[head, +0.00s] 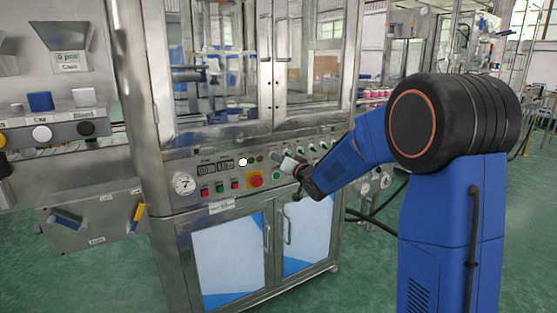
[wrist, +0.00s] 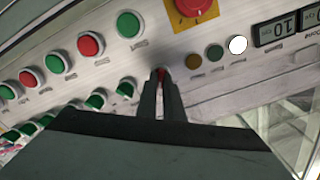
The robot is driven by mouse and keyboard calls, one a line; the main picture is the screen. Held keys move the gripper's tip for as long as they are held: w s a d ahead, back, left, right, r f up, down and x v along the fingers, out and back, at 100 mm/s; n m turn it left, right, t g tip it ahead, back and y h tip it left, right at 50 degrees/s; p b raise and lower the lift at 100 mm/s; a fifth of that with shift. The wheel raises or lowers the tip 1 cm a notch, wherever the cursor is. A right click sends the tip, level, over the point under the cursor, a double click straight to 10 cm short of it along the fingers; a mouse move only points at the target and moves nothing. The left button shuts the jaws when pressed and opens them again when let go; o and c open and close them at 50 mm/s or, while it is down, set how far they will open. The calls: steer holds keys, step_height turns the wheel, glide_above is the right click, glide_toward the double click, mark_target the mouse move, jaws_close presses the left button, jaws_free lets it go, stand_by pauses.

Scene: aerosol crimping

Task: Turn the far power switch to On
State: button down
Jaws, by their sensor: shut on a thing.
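My gripper (wrist: 161,76) is at the front control panel of the steel machine. Its two fingers are close together on a small switch knob (wrist: 161,72), of which only a bit of red shows between the fingertips. The knob is at the end of a row of green switches (wrist: 126,88). Its pointing direction and any label are hidden or too small to read. In the head view my gripper (head: 278,156) reaches the panel from the right, and the knob is hidden behind it.
A yellow-backed red emergency button (head: 256,180) and green and red push buttons (wrist: 90,44) are close by. A lit white lamp (head: 242,162), digital displays (head: 206,170) and a pressure gauge (head: 184,183) are to the left. Glass doors (head: 265,60) rise above the panel.

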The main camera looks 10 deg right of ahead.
steer(key=shift+f, duration=0.1)
steer(key=c, duration=1.9)
jaws_free()
steer(key=v, duration=1.7)
steer(key=shift+s, duration=0.2)
